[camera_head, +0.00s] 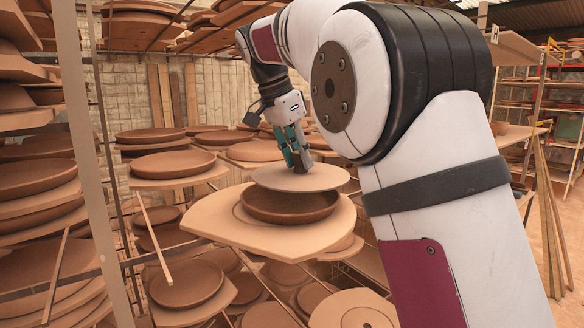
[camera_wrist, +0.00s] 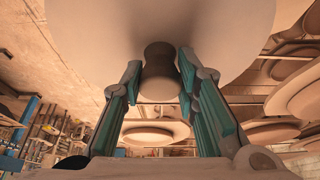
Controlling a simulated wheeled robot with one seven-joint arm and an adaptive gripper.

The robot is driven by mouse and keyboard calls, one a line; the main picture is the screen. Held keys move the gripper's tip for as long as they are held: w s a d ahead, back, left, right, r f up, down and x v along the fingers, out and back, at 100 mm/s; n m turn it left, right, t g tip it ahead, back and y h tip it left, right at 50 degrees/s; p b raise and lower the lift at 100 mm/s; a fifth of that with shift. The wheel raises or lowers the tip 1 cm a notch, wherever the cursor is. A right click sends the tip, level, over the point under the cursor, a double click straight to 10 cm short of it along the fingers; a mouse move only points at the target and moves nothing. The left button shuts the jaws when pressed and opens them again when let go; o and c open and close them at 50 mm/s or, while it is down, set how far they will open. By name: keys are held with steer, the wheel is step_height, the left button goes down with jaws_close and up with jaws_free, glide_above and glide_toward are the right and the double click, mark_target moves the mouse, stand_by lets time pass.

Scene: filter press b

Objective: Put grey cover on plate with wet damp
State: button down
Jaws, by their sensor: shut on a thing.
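The grey cover (camera_head: 278,179) is a flat pale disc. In the head view it is above a dark brown plate (camera_head: 290,206), which rests on a pale board (camera_head: 262,232). The cover hides part of the plate, and I cannot tell whether they touch. My gripper (camera_head: 298,158) is above the cover, shut on its knob. In the wrist view the teal fingers of my gripper (camera_wrist: 161,85) are on both sides of the dark knob (camera_wrist: 159,78), and the underside-lit cover (camera_wrist: 225,30) fills the top.
Shelves of brown plates on boards stand at the left (camera_head: 35,210) and behind. Another plate on a board (camera_head: 173,165) is left of the cover. More plates (camera_head: 185,285) sit below. Wooden planks (camera_head: 548,210) lean at the right.

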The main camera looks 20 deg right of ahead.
mark_target(291, 174)
steer(key=shift+a, duration=0.9)
step_height(291, 174, down, 3)
steer(key=shift+s+r+p, duration=0.1)
steer(key=shift+r+p, duration=0.05)
steer(key=shift+p, duration=0.65)
steer(key=shift+f, duration=0.5)
steer(key=c, duration=1.2)
jaws_free()
steer(key=shift+c, duration=0.2)
steer(key=shift+r, duration=0.1)
steer(key=b+v, duration=0.1)
steer(key=v, duration=0.4)
steer(key=b+v, duration=0.1)
steer(key=v, duration=0.4)
steer(key=shift+w+a+b, duration=0.1)
steer(key=shift+w+b, duration=0.15)
steer(key=shift+b, duration=0.05)
steer(key=shift+v, duration=0.9)
steer(key=shift+s, duration=0.1)
